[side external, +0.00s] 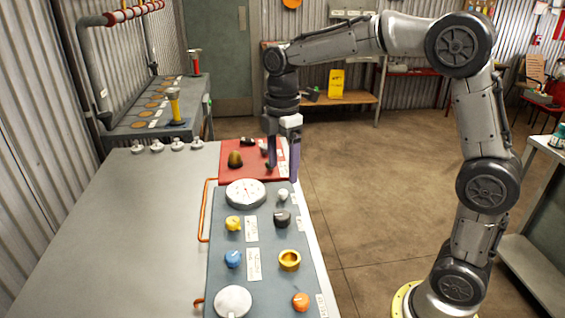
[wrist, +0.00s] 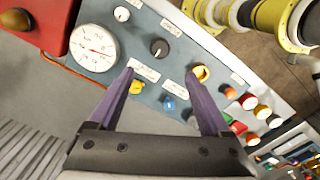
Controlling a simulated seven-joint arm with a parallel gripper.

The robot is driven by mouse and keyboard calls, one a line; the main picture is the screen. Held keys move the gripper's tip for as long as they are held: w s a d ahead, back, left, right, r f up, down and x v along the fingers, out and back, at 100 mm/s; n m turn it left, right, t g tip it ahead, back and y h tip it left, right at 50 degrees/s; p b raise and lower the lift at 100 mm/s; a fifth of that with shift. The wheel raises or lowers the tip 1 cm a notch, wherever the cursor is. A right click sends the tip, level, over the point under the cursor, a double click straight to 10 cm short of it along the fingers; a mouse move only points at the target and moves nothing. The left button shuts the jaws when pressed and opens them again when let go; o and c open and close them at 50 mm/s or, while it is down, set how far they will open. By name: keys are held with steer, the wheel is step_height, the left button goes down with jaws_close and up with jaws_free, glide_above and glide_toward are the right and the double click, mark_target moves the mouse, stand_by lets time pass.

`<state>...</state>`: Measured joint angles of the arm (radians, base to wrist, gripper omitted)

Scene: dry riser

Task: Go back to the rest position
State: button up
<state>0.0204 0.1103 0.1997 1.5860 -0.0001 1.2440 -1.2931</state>
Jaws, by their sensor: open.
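My gripper (side external: 282,165) hangs from the arm, pointing down above the far end of the grey control panel (side external: 266,277), by the red plate (side external: 226,160). Its two purple fingers are apart with nothing between them. In the wrist view, my gripper (wrist: 168,100) also shows open and empty. The panel lies beyond its fingers, with a white dial (wrist: 93,47), a black knob (wrist: 159,47) and a yellow knob (wrist: 136,87). I cannot tell exactly how high the fingertips are above the panel.
The panel carries a blue knob (side external: 233,259), a brass ring (side external: 289,260) and an orange knob (side external: 301,302). A brown knob (side external: 235,159) stands on the red plate. An orange rail (side external: 204,212) runs along the panel's left side. The grey table (side external: 120,240) is clear at left.

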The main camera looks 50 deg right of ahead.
steer(key=s+r+m+t, duration=0.3)
steer(key=s+r, duration=0.5)
steer(key=s, duration=0.4)
steer(key=s+f+m+t, duration=0.2)
steer(key=s+f+m, duration=0.5)
steer(key=s+m, duration=0.3)
steer(key=shift+s+a+f+m+t, duration=0.15)
steer(key=shift+s+a+m+t, duration=0.2)
steer(key=shift+m, duration=0.45)
steer(key=shift+w, duration=0.1)
steer(key=shift+c, duration=0.4)
